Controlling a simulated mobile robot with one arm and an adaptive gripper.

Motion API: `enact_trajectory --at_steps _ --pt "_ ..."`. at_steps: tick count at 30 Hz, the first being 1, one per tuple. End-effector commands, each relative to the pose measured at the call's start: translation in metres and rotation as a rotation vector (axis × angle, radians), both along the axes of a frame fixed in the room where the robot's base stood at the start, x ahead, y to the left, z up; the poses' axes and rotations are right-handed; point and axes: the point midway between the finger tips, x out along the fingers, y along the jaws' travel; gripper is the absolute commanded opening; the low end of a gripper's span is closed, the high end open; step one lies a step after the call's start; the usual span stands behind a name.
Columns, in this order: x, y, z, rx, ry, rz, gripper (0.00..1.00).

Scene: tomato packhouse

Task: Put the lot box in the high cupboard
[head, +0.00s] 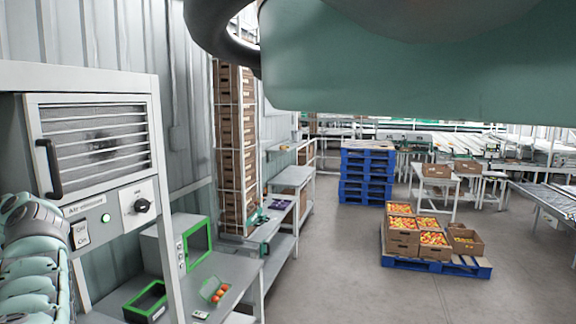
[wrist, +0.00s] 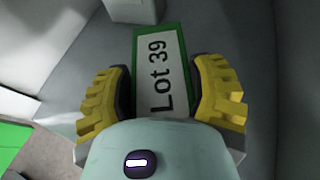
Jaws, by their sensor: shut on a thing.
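In the wrist view my gripper (wrist: 163,100) has its yellow ribbed fingers on both sides of the lot box (wrist: 173,48), shut on it. The box is green with a white label reading "Lot 39". Its lower end is hidden by my gripper body. Grey surfaces meet in a corner around it; I cannot tell whether these belong to the high cupboard or whether the box touches them. My gripper and the lot box do not show in the head view. I cannot make out a high cupboard for sure in the head view.
A pale block (wrist: 132,9) stands beyond the box in the wrist view. In the head view, a louvred cabinet (head: 95,145) with a black handle stands left, beside a bench (head: 222,268) with a green-edged tray (head: 146,301). Blue pallets (head: 366,175) stand farther back.

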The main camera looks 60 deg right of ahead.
Motion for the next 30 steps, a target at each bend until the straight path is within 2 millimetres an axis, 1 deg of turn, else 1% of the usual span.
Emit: enact_trajectory --at_steps 11,12,21,30 --pt "-0.0001 0.0003 -0.0038 0.002 0.0 0.001 0.16" --pt "-0.0001 0.0002 -0.0043 0.001 0.001 0.001 0.65" --pt "-0.0001 0.0001 -0.0044 0.0 0.002 0.001 0.95" --pt "-0.0001 -0.0004 -0.0018 0.0 0.0 0.0 0.95"
